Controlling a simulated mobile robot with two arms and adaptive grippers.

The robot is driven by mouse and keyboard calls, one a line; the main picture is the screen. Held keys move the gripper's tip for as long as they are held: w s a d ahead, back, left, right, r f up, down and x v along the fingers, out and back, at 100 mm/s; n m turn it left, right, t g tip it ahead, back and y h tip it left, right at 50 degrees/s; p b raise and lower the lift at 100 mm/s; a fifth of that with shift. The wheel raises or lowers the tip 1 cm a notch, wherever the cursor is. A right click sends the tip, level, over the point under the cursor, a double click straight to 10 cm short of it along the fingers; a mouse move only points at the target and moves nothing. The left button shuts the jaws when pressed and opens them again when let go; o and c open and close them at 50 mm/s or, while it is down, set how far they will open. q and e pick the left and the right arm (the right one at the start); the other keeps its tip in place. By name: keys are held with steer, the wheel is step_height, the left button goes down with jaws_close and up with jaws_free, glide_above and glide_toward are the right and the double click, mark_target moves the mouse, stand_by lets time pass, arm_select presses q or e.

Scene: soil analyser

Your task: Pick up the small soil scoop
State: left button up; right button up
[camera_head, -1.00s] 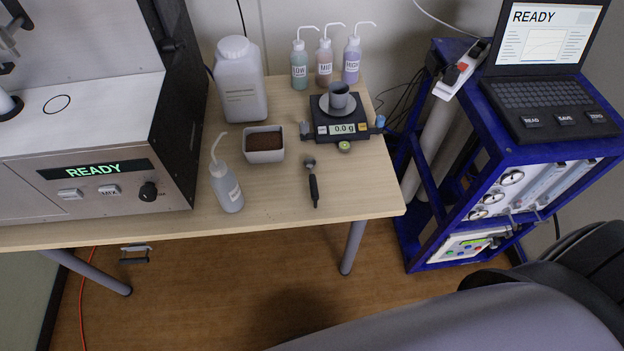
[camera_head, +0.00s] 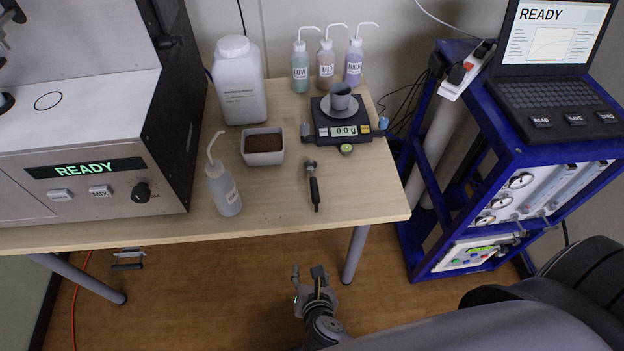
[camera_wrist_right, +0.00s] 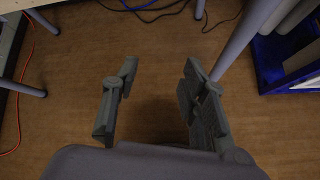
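The small soil scoop (camera_head: 313,187) lies on the wooden table, right of centre near the front edge. Its black handle points toward the front and its small grey head toward the back. My right gripper (camera_head: 309,272) is below and in front of the table edge, apart from the scoop. In the right wrist view the right gripper (camera_wrist_right: 155,95) is open, with only floor between its fingers. The scoop does not show there. At the far left of the head view, grey arm parts stand over the analyser; I cannot make out a left gripper for sure.
On the table (camera_head: 275,205) stand a soil-filled white tub (camera_head: 263,158), a wash bottle (camera_head: 223,190), a large white jug (camera_head: 240,85) and a scale (camera_head: 338,130) with a cup. The analyser (camera_head: 100,170) is at left, a blue rack (camera_head: 450,200) at right. Space around the scoop is clear.

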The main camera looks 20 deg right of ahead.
mark_target(315, 196)
steer(key=w+d+r+n+t+h, duration=0.1)
steer(key=w+r+n+t, duration=0.1)
steer(key=r, duration=0.5)
steer(key=w+d+r+n+t+h, duration=0.1)
steer(key=d+r+n+h, duration=0.15)
steer(key=r, duration=0.45)
steer(key=shift+n+y, duration=0.25)
steer(key=shift+y, duration=0.2)
steer(key=x, duration=1.2)
steer(key=shift+w+a+r, duration=0.1)
steer(key=shift+a+r, duration=0.05)
steer(key=shift+a, duration=0.1)
steer(key=shift+b+x, duration=0.3)
steer(key=shift+x, duration=2.35)
steer(key=shift+d, duration=0.15)
steer(key=shift+c, duration=0.4)
jaws_close()
